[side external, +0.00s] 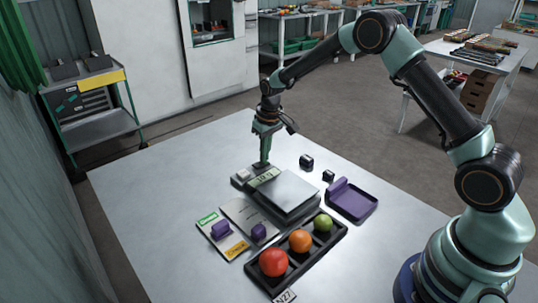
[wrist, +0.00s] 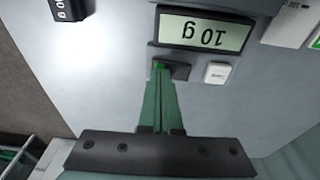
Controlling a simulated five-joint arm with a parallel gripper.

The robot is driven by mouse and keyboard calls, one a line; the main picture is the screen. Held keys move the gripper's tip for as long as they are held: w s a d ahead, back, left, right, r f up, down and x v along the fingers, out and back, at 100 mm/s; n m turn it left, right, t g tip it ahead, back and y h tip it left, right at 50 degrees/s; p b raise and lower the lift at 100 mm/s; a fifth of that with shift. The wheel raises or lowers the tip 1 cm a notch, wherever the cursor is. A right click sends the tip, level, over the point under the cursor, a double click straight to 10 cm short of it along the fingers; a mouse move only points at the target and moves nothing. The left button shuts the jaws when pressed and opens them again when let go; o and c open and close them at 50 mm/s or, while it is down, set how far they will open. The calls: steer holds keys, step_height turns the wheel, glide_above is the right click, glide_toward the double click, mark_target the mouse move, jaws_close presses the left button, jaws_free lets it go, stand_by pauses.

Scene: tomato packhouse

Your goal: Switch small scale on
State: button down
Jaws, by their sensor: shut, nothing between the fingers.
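The small scale (side external: 289,194) stands on the table with a bare metal pan and a display (side external: 264,178) at its far left side. In the wrist view the display (wrist: 204,32) is lit and reads 10 g, upside down. Below it are a dark button (wrist: 180,71) and a white button (wrist: 217,73). My gripper (side external: 262,163) points down at the scale's display end. Its green fingers (wrist: 160,68) are shut and empty, with the tips at the dark button, partly covering it. I cannot tell whether they press it.
A dark tray (side external: 330,243) holds a red, an orange and a green tomato in front of the scale. A purple tray (side external: 352,202) lies to the right. Two small black blocks (side external: 307,161) stand behind the scale. Cards with purple pieces (side external: 221,229) lie at left. The table's left side is clear.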

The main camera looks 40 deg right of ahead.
step_height(320, 180, up, 7)
stand_by(0.8)
steer(key=shift+f, duration=0.1)
